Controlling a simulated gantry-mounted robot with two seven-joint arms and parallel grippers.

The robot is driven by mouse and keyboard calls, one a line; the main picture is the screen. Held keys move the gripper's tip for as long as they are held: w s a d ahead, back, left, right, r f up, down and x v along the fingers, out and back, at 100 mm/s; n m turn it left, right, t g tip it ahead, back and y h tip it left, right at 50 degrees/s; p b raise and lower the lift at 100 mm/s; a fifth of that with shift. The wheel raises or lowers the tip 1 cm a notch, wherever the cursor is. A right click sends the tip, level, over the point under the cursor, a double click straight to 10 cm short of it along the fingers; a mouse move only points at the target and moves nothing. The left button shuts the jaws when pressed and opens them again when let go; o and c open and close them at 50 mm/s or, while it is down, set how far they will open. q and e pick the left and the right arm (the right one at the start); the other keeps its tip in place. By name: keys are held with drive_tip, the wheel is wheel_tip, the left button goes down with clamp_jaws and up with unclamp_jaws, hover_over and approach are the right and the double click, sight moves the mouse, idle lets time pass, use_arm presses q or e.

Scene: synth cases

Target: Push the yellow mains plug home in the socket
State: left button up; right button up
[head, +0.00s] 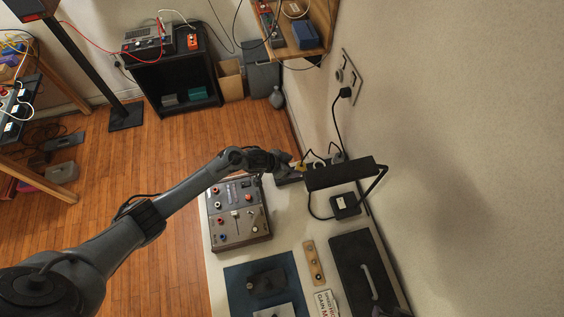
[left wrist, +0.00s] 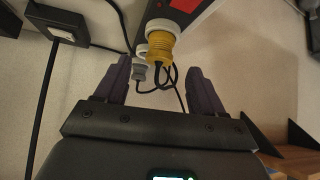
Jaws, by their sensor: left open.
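The yellow mains plug (left wrist: 160,50) is in the upper middle of the left wrist view, with a pale ring at its far end and a dark cable looping from it. I cannot tell whether a gap remains at the socket face. In the head view a small yellow patch of it (head: 301,170) shows at my left gripper (head: 294,172). In the left wrist view my left gripper (left wrist: 158,72) is open, its fingers on either side of the plug's near end, with space between. A grey plug (left wrist: 139,73) sits close beside the yellow one. My right gripper is not in view.
A black bar-shaped lamp (head: 340,173) stands just right of my left gripper, its square base (head: 345,205) nearby. A control box (head: 238,212) with knobs lies below the arm. A black case (head: 367,272) and blue mat (head: 240,283) cover the near bench. The wall bounds the right side.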

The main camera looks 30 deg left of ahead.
use_arm(q)
drive_tip(key=v, duration=0.6)
drive_tip(key=shift+a+r+p, duration=0.15)
drive_tip(key=shift+r+p, duration=0.1)
drive_tip(key=shift+p, duration=0.2)
drive_tip(key=shift+s, duration=0.2)
